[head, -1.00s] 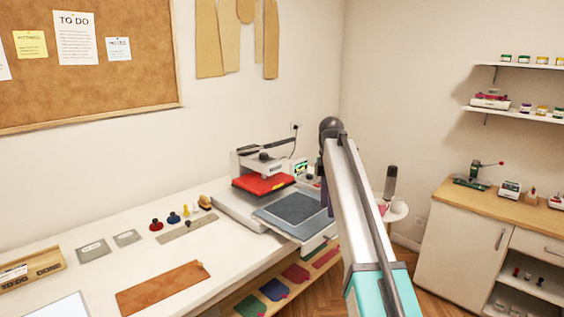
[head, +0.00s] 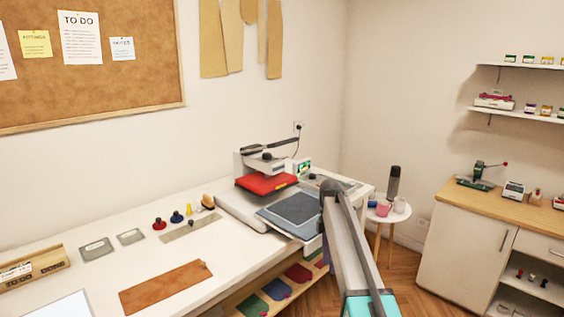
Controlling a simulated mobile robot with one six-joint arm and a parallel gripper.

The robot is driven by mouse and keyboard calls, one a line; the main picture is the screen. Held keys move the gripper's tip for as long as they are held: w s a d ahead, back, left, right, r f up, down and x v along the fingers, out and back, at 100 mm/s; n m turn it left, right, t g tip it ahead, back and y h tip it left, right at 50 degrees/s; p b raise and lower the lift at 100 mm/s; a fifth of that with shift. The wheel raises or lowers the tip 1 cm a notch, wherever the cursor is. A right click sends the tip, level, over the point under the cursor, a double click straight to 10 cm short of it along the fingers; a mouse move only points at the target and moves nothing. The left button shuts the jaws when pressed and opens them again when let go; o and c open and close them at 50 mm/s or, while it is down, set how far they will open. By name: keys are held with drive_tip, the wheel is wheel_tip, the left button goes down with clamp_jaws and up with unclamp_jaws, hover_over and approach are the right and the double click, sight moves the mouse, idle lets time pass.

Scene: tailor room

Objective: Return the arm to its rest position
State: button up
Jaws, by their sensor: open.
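My arm (head: 352,240) rises from the bottom edge of the head view, right of the workbench. It has a teal lower part (head: 370,305), a silver link and a dark rounded joint (head: 331,188) at its upper end. This joint shows in front of the right part of the heat press and its side stand. My gripper is not in view, so I cannot see its jaws or anything in them.
The heat press (head: 265,180) with a red upper plate stands on the white workbench (head: 100,255). A brown leather piece (head: 165,287) lies at the bench front. A small round table (head: 385,215) holds mugs. A wooden-topped cabinet (head: 465,245) is at right.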

drive_tip(key=s+f+m+g, duration=0.1)
drive_tip(key=s+f+g, duration=0.1)
drive_tip(key=s+f, duration=1.1)
drive_tip(key=s+f+m+g, duration=0.1)
drive_tip(key=s+f+m, duration=0.1)
drive_tip(key=s+f, duration=1.1)
drive_tip(key=s+f+m, duration=0.8)
drive_tip(key=s+f, duration=0.1)
drive_tip(key=s, duration=0.3)
drive_tip(key=s+f+m, duration=0.8)
drive_tip(key=s+f, duration=0.1)
drive_tip(key=s, duration=0.4)
drive_tip(key=shift+s+d+m+t, duration=0.2)
drive_tip(key=shift+d+m+t, duration=0.1)
drive_tip(key=shift+m, duration=0.1)
drive_tip(key=shift+c, duration=0.2)
drive_tip(key=c, duration=0.3)
drive_tip(key=shift+c, duration=0.4)
